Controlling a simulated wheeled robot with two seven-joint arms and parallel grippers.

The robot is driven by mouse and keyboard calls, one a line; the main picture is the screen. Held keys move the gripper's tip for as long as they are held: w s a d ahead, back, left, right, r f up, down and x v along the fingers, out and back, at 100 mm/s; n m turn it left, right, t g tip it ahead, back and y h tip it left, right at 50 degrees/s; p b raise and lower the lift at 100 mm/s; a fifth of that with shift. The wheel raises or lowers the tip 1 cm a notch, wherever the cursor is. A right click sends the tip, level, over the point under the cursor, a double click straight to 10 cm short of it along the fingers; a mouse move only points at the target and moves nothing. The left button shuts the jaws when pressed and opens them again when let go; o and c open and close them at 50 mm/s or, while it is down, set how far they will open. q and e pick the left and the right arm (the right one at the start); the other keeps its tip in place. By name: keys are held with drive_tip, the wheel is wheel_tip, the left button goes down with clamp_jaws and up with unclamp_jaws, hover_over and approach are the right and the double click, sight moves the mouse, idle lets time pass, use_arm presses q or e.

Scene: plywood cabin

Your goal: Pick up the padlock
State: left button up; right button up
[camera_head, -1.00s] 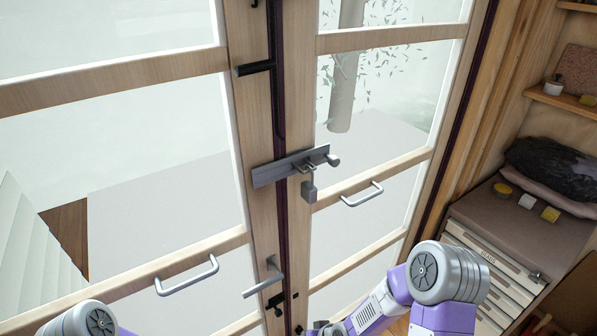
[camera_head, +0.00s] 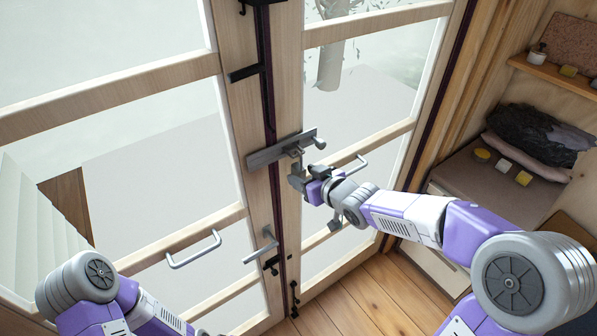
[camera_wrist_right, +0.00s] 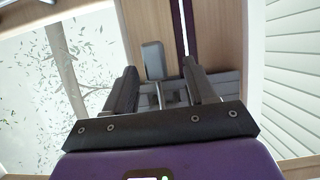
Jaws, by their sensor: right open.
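The padlock (camera_wrist_right: 153,60) shows in the right wrist view as a small grey block, with its shackle at the grey metal bar (camera_wrist_right: 215,84) on the door. In the head view the bar (camera_head: 265,155) crosses the seam between the two glazed door leaves, and my right gripper largely hides the padlock. My right gripper (camera_head: 297,179) is at the padlock, just below the bar. In the wrist view the gripper (camera_wrist_right: 160,75) is open, its fingers on either side of the padlock with gaps visible. My left gripper is out of view; only my left arm shows at lower left.
Door handles stand out from the left leaf (camera_head: 195,250) and the right leaf (camera_head: 350,168), the latter close to my right wrist. A grey lever (camera_head: 262,247) sits lower at the seam. A drawer cabinet (camera_head: 455,170) stands at right. Wooden floor (camera_head: 375,295) shows below.

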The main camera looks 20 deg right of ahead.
sight(303, 174)
drive_tip(key=x, duration=0.4)
drive_tip(key=shift+d+f, duration=0.2)
clamp_jaws()
